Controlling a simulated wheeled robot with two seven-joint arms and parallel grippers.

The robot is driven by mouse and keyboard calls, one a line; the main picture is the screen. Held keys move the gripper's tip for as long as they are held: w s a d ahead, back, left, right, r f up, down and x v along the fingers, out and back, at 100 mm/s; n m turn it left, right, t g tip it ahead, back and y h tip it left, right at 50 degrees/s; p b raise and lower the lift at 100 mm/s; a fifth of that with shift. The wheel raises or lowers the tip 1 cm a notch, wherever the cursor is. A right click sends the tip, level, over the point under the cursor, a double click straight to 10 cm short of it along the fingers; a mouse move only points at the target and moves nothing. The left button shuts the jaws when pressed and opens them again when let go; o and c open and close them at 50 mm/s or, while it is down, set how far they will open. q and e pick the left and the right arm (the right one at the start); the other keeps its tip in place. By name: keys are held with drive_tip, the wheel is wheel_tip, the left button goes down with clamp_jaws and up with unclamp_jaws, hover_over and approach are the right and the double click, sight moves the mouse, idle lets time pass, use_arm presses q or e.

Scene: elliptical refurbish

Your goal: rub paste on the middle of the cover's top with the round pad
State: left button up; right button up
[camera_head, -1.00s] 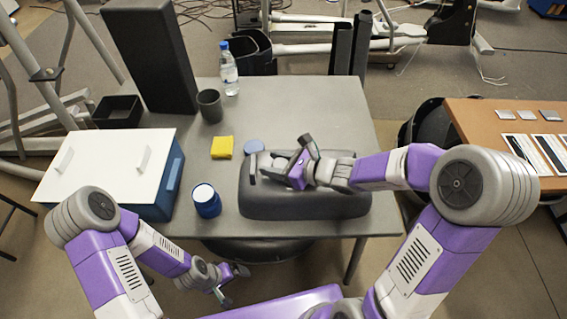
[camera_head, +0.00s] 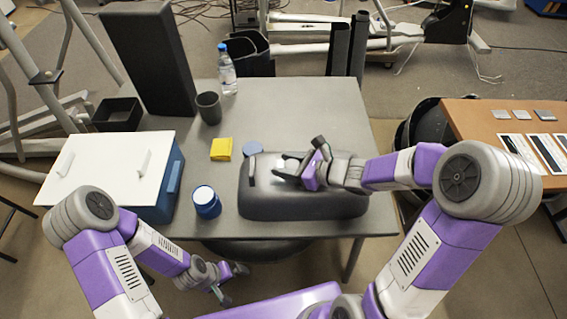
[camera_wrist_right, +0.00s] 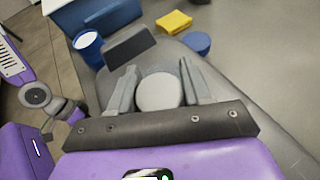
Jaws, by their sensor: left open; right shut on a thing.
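The dark grey cover (camera_head: 310,205) lies on the table with its rounded top up. My right gripper (camera_head: 286,167) is low over the cover's top, left of its middle in the head view. It is shut on the pale round pad (camera_wrist_right: 158,92), which sits between the two fingers in the right wrist view. The pad also shows in the head view (camera_head: 291,163), partly hidden by the gripper. I cannot tell whether the pad touches the cover. No paste is clearly visible on the cover. My left gripper (camera_head: 235,283) is open and empty, off the table's front edge.
A blue jar (camera_head: 206,203) with a white top stands left of the cover. A flat blue disc (camera_head: 253,148) and a yellow cloth (camera_head: 221,148) lie behind. A dark upright piece (camera_head: 252,171) stands at the cover's left end. A white-topped blue box (camera_head: 165,190) fills the left.

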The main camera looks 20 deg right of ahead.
sight(287, 162)
wheel_tip(287, 162, up, 6)
drive_tip(key=p, duration=0.5)
idle(0.4)
wheel_tip(287, 162, up, 3)
drive_tip(key=p, duration=0.2)
drive_tip(key=shift+r+p, duration=0.1)
drive_tip(key=shift+p, duration=0.2)
idle(0.3)
